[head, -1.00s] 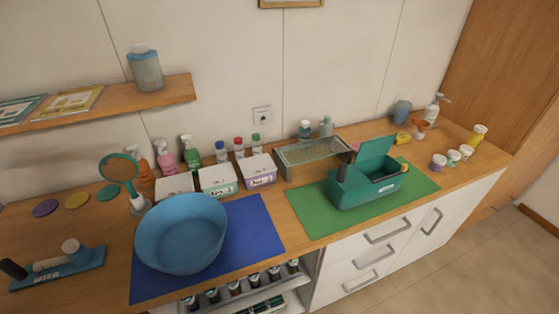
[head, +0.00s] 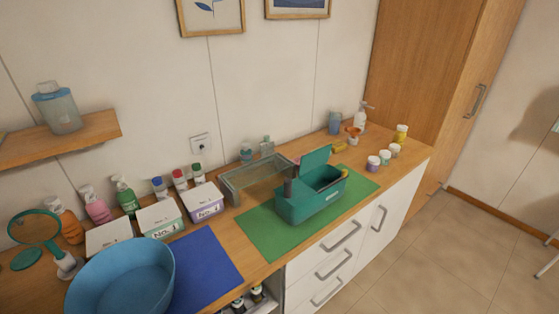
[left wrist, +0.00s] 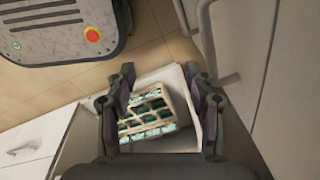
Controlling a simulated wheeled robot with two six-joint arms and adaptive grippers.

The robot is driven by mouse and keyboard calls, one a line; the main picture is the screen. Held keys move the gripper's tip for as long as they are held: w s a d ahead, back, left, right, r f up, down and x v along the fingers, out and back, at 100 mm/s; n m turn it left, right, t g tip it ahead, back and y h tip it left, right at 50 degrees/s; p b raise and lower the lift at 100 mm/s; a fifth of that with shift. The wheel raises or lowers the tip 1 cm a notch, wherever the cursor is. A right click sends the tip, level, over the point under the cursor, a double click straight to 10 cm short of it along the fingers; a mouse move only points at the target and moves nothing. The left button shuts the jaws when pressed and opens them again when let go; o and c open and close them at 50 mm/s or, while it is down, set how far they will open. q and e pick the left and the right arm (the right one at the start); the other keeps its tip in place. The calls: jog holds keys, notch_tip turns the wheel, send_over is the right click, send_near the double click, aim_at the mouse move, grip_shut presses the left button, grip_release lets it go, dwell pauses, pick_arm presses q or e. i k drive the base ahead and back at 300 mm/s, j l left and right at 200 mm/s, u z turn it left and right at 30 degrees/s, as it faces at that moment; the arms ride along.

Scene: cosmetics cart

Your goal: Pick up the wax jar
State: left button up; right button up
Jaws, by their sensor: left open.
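Several small jars stand at the right end of the wooden counter in the head view: one with a purple body (head: 373,163), one with a teal body (head: 385,158), one with a white lid (head: 395,149) and a yellow one (head: 401,133). I cannot tell which is the wax jar, as no label is readable. My left gripper (left wrist: 160,74) is open in the left wrist view, with nothing between its fingers. It points down over the floor area, away from the jars. My right gripper is in neither view.
A teal box (head: 312,202) with its lid up sits on a green mat (head: 262,232). A blue tub (head: 120,282) stands on the left. A pale open bin (left wrist: 185,136) holding a grid-like teal and beige thing lies below my left gripper. Cabinet handles stick out.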

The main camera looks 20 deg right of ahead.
aim_at(384, 155)
jog(key=z, duration=1.5)
